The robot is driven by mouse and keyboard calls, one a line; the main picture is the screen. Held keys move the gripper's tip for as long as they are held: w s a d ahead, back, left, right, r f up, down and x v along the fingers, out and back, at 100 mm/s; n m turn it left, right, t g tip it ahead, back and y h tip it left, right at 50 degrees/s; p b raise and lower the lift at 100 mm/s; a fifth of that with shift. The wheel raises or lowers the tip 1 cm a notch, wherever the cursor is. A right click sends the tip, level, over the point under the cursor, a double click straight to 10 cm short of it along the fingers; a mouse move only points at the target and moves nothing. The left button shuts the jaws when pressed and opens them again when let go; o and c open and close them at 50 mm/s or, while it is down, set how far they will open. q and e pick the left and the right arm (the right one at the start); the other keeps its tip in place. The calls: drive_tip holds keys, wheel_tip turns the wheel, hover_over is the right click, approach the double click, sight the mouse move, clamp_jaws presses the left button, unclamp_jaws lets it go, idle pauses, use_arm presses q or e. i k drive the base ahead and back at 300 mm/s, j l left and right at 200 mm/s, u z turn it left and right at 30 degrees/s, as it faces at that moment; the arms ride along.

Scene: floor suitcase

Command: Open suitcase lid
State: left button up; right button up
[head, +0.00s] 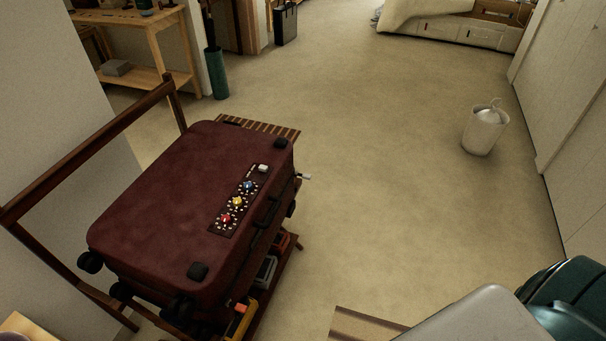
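A dark red suitcase (170,205) lies flat on a wooden rack with its lid down. A dark panel on the lid's right side carries a red dial (226,218), a yellow dial (237,202), a blue dial (248,185) and a small whitish piece (263,168). Black corner pieces and a dark handle show along the right edge. A small pale lever-like part (305,177) sticks out to the right of the suitcase; I cannot tell what it belongs to. Neither of my grippers is in view.
The dark wooden rack (95,148) has a raised rail at left, near the wall. Colored items sit low beneath the suitcase's right side. A white bin (484,129) stands by the cabinets at right. A wooden shelf (140,28) stands at back left. The middle floor is clear.

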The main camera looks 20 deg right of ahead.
sight(165, 234)
drive_tip(key=k+l+z, duration=0.1)
drive_tip(key=l, duration=0.6)
drive_tip(key=l+z, duration=0.15)
drive_tip(key=l, duration=0.6)
